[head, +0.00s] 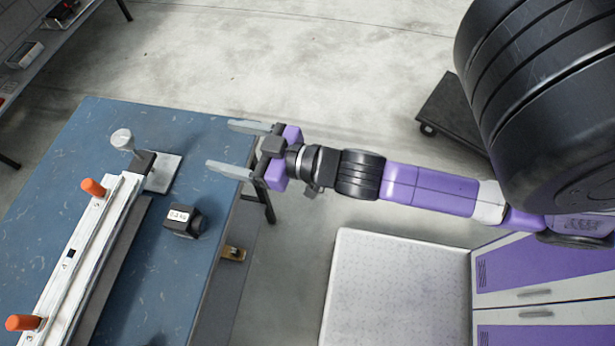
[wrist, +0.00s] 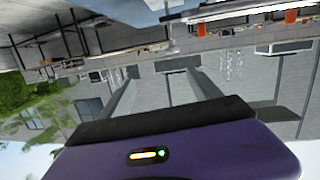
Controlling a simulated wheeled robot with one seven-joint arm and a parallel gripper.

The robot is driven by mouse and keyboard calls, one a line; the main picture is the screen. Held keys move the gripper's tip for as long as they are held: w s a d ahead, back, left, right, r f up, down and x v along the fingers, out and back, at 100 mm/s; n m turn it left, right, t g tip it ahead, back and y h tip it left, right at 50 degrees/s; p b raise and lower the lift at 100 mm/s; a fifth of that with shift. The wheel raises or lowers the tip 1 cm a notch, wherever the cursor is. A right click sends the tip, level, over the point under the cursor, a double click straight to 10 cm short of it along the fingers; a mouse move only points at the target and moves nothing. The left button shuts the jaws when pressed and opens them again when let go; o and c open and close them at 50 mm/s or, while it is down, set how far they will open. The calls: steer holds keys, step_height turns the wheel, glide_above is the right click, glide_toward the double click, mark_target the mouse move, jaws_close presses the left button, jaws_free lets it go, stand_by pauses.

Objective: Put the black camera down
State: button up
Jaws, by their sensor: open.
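The black camera (head: 181,222) appears to be the small dark block with a white label in the head view. It rests on the blue tabletop (head: 215,145), close to the table's right edge, with nothing holding it. My gripper (head: 226,148) is open, its two pale fingers spread and pointing left, with nothing between them. It hangs over the table's right edge, up and to the right of the camera in the picture, apart from it.
A long white rail (head: 97,238) with orange knobs (head: 93,187) lies on the table left of the camera, with a metal plate (head: 163,172) at its far end. A white-topped cabinet (head: 395,290) stands at lower right. A dark wheeled dolly (head: 447,108) stands behind my arm.

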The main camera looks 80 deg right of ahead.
steer(key=s+a+y, duration=0.1)
steer(key=s+a, duration=0.4)
steer(key=s, duration=0.3)
steer(key=s+a+g+y, duration=0.1)
steer(key=s+a, duration=0.5)
steer(key=s, duration=0.2)
steer(key=shift+s+a+n, duration=0.2)
steer(key=shift+s+n, duration=0.2)
steer(key=shift+f, duration=0.1)
stand_by(1.1)
